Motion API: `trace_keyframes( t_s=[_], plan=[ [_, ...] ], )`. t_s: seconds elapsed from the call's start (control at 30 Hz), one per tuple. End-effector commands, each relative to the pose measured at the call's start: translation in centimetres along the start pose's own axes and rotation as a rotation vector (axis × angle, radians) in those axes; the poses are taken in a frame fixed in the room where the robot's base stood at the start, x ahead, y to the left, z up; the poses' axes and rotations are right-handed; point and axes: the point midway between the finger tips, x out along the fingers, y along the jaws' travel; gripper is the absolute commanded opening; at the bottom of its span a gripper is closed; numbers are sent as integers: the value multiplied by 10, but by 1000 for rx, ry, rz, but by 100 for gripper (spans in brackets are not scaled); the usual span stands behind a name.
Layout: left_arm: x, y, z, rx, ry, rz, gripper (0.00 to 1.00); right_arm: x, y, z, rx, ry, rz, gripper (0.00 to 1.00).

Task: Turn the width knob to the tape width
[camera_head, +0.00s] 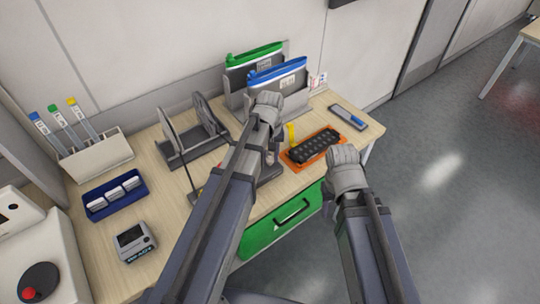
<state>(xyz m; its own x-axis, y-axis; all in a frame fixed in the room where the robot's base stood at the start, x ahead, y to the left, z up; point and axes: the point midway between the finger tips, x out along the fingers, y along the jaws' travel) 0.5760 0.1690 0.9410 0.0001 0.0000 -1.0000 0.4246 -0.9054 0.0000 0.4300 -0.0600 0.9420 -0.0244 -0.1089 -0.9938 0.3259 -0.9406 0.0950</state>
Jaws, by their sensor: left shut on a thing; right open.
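My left gripper (268,104) is in the middle of the bench, in front of the blue-topped holder. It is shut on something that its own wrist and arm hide. Below it a grey device (268,172) stands on the bench, mostly covered by my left arm; I cannot make out a width knob or its setting. My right gripper (345,170) is open at the bench's front edge, right of the orange tray (290,163). Its fingers are hard to see and no object shows in it. No tape width reading is legible.
The wooden bench (180,205) also bears a grey rack (178,160), green-topped (257,53) and blue-topped holders (277,70), a blue tray (91,207), a small display device (133,241) and a grey-blue flat item (348,117). A green drawer (262,238) is below. Floor at right is clear.

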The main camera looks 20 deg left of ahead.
Motion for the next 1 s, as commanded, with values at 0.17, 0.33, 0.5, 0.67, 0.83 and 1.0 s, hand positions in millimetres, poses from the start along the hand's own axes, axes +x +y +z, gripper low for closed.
trace_keyframes(
  t_s=[0.17,0.33,0.5,0.67,0.83,1.0],
  plan=[
    [0,0,0,-151,0,0,0,0,0,0,0,0,0,50],
    [0,0,0,-277,0,0,0,0,0,0,0,0,0,50],
    [0,0,0,-374,0,0,0,0,0,0,0,0,0,50],
    [0,0,0,-436,0,0,0,0,0,0,0,0,0,50],
    [0,0,0,-473,0,0,0,0,0,0,0,0,0,50],
    [0,0,0,-486,0,0,0,0,0,0,0,0,0,50]
  ],
)
